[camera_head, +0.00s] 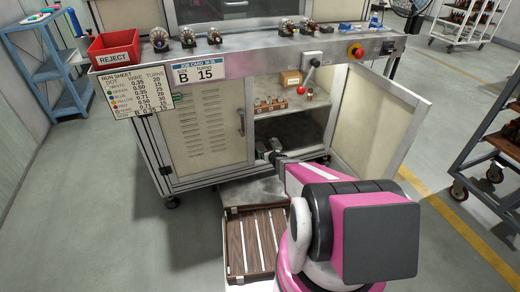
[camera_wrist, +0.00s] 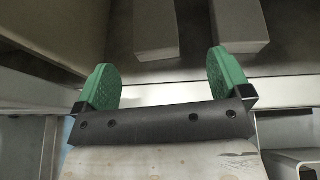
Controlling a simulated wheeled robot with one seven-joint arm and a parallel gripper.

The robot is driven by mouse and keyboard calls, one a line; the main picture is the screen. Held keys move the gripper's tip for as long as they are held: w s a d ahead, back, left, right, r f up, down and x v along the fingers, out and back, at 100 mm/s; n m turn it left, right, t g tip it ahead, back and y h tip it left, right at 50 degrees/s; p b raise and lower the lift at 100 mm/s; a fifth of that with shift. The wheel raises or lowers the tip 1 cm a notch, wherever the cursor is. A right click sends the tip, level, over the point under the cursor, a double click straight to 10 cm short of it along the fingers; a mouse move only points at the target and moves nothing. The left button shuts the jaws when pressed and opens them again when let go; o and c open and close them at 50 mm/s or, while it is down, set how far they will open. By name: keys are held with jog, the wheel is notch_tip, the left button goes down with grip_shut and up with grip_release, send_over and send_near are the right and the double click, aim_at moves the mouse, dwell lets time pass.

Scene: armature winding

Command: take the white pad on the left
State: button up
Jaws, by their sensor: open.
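My gripper (camera_head: 268,148) reaches into the open right side of the cabinet (camera_head: 276,181), low down at its front edge. In the wrist view my gripper (camera_wrist: 165,78) is open and empty, its two green finger pads apart. Two pale grey-white blocks lie ahead on a dark surface. The left block (camera_wrist: 156,28) shows between the fingers in the picture, a little beyond their tips. The right block (camera_wrist: 240,20) lies ahead of the right finger. I take the left block for the white pad, but its colour is dull in shadow. Neither block shows clearly in the head view.
The cabinet door (camera_head: 378,122) stands open at the right. A shelf inside holds small copper-coloured parts (camera_head: 270,104). A red REJECT bin (camera_head: 115,46) and several armatures stand on the bench top.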

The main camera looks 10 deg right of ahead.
aim_at(261, 149)
jog(key=x, duration=0.3)
jog(key=shift+w+f, duration=0.1)
jog(key=shift+w, duration=0.1)
jog(key=x, duration=0.5)
jog(key=shift+a, duration=0.45)
jog(key=shift+s, duration=0.1)
jog(key=c, duration=1)
